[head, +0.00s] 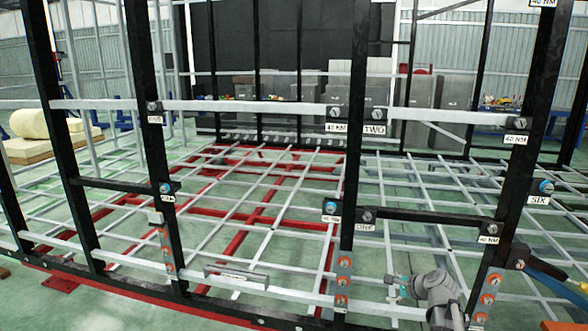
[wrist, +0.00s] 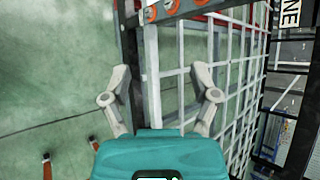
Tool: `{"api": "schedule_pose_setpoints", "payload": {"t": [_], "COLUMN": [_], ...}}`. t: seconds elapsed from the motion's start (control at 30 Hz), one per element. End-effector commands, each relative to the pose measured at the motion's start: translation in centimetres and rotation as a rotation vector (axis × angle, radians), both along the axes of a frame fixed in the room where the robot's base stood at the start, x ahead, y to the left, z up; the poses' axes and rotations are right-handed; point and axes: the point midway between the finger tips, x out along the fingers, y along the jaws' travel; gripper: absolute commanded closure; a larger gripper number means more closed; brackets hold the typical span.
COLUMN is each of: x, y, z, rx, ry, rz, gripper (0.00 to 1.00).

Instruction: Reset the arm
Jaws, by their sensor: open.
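My gripper (wrist: 160,78) is open and empty in the wrist view, its two grey fingers spread apart in front of the teal body. In the head view my gripper (head: 391,287) is small at the lower right. My grey arm (head: 438,292) reaches up from the bottom edge, and the gripper points left, in front of the lower white rail of the chassis frame. I cannot tell how far it is from the rail. Nothing is held between the fingers.
Black upright posts (head: 352,130) carry bolts and labels. One post bears several orange-ringed bolts (head: 342,282); orange rings (wrist: 164,8) also show at the top of the wrist view. A blue-and-black tool (head: 545,268) sits at the right. Green floor (wrist: 50,70) is open at left.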

Motion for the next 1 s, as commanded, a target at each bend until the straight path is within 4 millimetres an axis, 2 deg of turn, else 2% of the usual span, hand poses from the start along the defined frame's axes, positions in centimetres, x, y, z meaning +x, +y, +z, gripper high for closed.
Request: {"api": "schedule_pose_setpoints", "payload": {"t": [0.03, 0.2, 0.43, 0.6, 0.7, 0.8, 1.0], "x": [-1.2, -5.0, -10.9, -14.8, -16.4, -17.4, -17.8], "y": [2.0, 6.6, 10.8, 12.3, 12.7, 12.8, 12.8], "z": [-0.6, -2.9, -5.1, -5.8, -5.9, -6.0, -6.0], "rx": [-0.079, -0.355, -0.673, -0.844, -0.905, -0.943, -0.963], "ry": [0.015, 0.066, 0.138, 0.193, 0.221, 0.240, 0.251], "rz": [0.092, 0.424, 0.894, 1.210, 1.346, 1.432, 1.484], "gripper": [0.23, 0.23, 0.23, 0.23, 0.23, 0.23, 0.23]}}
